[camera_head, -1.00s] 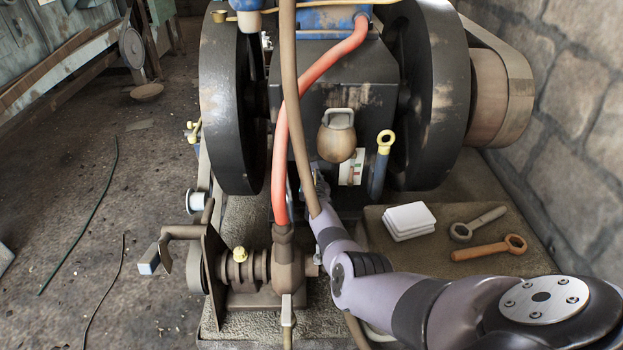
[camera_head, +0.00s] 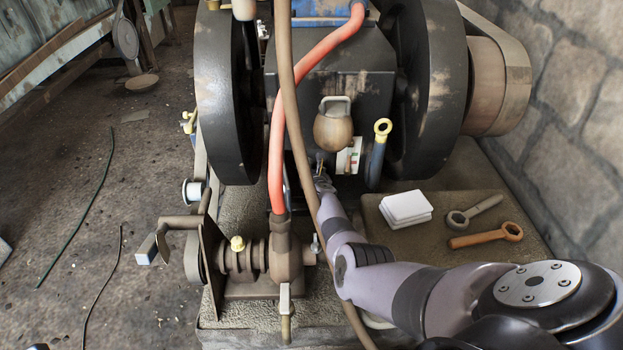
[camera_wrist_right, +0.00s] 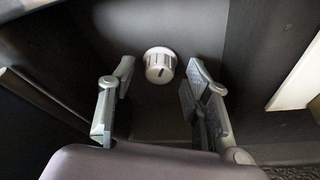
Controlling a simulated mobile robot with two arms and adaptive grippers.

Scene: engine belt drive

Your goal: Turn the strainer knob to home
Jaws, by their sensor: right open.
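The strainer knob (camera_wrist_right: 160,66) is a small round silver knob with ribbed sides and a dark slot mark on its face. It sits on a dark panel in the right wrist view. My right gripper (camera_wrist_right: 160,78) is open, with one finger to the left of the knob and one to the right. Gaps show between the knob and both fingers. In the head view my right gripper (camera_head: 322,182) reaches low in front of the engine block, and the knob cannot be made out there. My left gripper is not in view.
A red hose (camera_head: 278,150) and a brown hose (camera_head: 300,150) hang close by the right gripper. A brown pot-like part (camera_head: 334,130) is above it. Wrenches (camera_head: 486,236) and a white block (camera_head: 406,206) lie on a mat to the right. A rusty pump (camera_head: 284,255) stands front left.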

